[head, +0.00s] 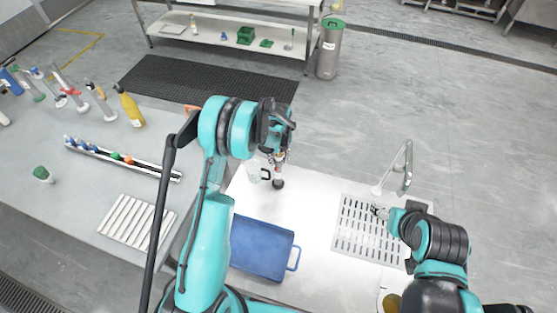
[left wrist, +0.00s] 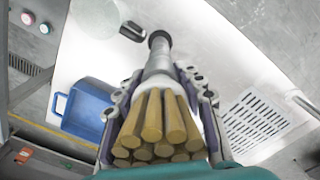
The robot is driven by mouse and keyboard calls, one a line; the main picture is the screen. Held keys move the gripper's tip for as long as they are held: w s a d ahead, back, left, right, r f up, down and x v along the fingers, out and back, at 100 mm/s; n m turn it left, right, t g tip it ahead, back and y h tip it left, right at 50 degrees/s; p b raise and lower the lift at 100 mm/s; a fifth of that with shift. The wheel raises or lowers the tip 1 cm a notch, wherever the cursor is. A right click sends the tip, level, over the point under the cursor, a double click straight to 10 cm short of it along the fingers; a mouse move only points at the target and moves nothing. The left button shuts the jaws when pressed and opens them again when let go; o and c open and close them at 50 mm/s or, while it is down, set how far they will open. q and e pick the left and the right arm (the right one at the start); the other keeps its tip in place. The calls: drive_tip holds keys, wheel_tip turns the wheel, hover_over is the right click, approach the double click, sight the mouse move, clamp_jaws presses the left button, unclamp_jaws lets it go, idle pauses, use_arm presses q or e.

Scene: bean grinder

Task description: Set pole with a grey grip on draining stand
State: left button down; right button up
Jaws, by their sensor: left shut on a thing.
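My left gripper (head: 275,145) is shut on a pole with a grey grip (left wrist: 158,62), which has a dark round end and several tan rods at the near end. In the head view the dark end (head: 278,184) points down at the white table; I cannot tell if it touches. In the left wrist view the fingers (left wrist: 160,105) close around it from both sides. A slotted draining plate (head: 347,239) lies at the table's right, also in the left wrist view (left wrist: 255,122). My right gripper (head: 379,211) is over the plate; its opening is unclear.
A clear jug (head: 254,171) with a dark handle stands just left of the pole. A blue tray (head: 262,248) lies in front, and a tap (head: 398,170) rises behind the plate. A white slatted rack (head: 137,222) lies on the left table. White tabletop between tray and plate is clear.

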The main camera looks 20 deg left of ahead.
use_arm(q)
drive_tip(key=shift+f, duration=0.1)
drive_tip(key=shift+f, duration=0.1)
drive_tip(key=c, duration=0.9)
unclamp_jaws()
